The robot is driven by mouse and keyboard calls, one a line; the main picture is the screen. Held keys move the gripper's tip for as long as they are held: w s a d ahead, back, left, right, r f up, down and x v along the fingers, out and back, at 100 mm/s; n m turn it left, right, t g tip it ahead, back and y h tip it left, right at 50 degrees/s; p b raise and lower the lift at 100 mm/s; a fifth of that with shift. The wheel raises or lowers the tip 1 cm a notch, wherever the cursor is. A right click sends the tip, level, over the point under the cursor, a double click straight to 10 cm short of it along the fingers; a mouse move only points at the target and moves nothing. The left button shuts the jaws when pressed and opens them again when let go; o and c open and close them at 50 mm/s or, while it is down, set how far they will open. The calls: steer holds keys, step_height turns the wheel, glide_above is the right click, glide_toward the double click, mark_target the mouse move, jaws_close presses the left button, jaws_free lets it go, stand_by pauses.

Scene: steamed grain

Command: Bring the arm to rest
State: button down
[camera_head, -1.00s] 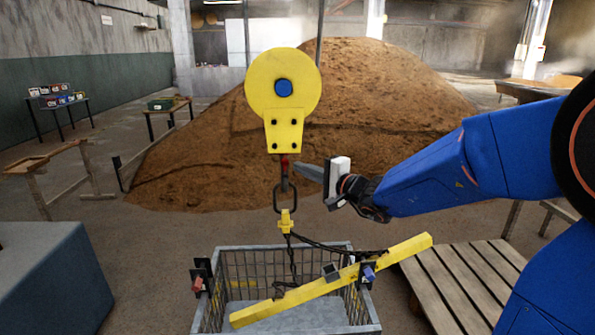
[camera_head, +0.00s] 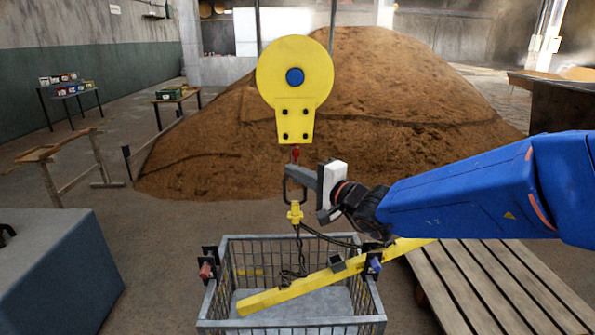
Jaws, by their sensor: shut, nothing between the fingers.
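My gripper (camera_head: 293,172) is at the end of my blue arm, right of centre. It is shut and empty, pointing left. In the picture its fingertips overlap the top of the dark hook link (camera_head: 287,193) under the yellow pulley block (camera_head: 295,90); I cannot tell whether they touch. A small yellow fitting (camera_head: 295,213) hangs below the link, with chains running down to a yellow beam (camera_head: 300,290). The beam lies slanted across the wire basket (camera_head: 226,327).
A slatted wooden pallet (camera_head: 500,285) lies at the right, under my arm. A blue-grey box (camera_head: 60,265) stands at the lower left. A large brown grain heap (camera_head: 420,110) fills the back. Small tables (camera_head: 176,101) and a wooden stand (camera_head: 60,150) are at the left.

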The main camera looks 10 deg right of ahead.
steer(key=s+a+f+n+g, duration=0.1)
steer(key=s+f+n+g, duration=0.3)
steer(key=s, duration=0.6)
steer(key=s+a+f+n+g, duration=0.1)
steer(key=s+f+n+g, duration=0.1)
steer(key=s+n+g, duration=0.5)
steer(key=s+d+f+h, duration=0.2)
steer(key=s+d+h, duration=0.1)
steer(key=d, duration=0.4)
steer(key=s+d+f+h, duration=0.3)
steer(key=s+d+h, duration=0.1)
steer(key=s+d, duration=0.2)
steer(key=s+d+f+t+h, duration=0.1)
steer(key=s+d+f+h, duration=0.2)
steer(key=d, duration=0.5)
steer(key=shift+s, duration=0.7)
steer(key=shift+d+f, duration=0.1)
